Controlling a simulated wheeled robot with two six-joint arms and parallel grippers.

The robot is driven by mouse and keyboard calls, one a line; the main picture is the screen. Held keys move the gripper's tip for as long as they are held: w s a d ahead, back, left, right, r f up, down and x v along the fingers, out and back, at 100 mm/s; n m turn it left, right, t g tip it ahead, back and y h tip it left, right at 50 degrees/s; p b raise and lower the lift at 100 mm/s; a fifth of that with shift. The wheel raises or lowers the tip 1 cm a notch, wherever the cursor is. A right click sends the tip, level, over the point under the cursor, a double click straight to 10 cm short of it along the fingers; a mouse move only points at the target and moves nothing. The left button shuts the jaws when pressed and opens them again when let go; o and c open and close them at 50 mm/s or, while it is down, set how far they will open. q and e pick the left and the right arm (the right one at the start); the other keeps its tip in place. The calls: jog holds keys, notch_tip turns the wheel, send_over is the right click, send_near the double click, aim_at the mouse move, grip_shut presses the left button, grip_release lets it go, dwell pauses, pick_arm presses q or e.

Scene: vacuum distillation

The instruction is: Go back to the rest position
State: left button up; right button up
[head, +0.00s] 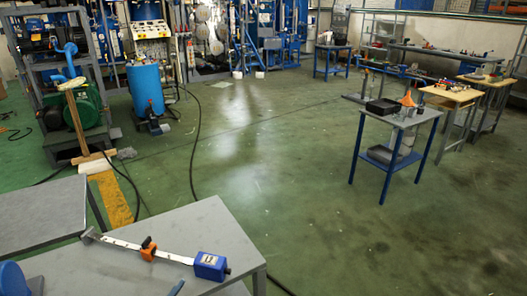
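Neither of my grippers can be made out in the head view. A long tool lies on the near grey table (215,230): a pale flat bar (185,258) with an orange clamp (148,249) near its middle and a blue block (210,265) at its right end. Nothing is seen gripping it. A rounded blue part (12,279) at the bottom left corner and a small dark-blue tip (176,288) at the bottom edge are cut off, and I cannot tell what they are.
Another grey table (40,215) stands at left. A blue-legged table (415,117) with a black tray (381,107) and an orange funnel (407,99) stands at right. A blue drum (145,90) and green motor (82,108) stand at back left. Black cables cross the floor; the middle floor is clear.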

pick_arm(q)
jog(key=s+f+m+g, duration=0.5)
jog(key=s+m+g, duration=0.45)
jog(key=m, duration=1.05)
jog(key=s+a+m+g+y, duration=0.3)
jog(key=s+a+m+y, duration=0.3)
jog(key=s+a+m, duration=0.5)
notch_tip(320, 180, down, 28)
jog(key=n+g, duration=0.1)
jog(key=g, duration=0.1)
jog(key=s+a+f, duration=0.2)
jog(key=s+f, duration=1.6)
jog(key=f, duration=0.3)
jog(key=shift+f+g, duration=0.2)
jog(key=shift+g, duration=0.15)
jog(key=shift+w, duration=0.1)
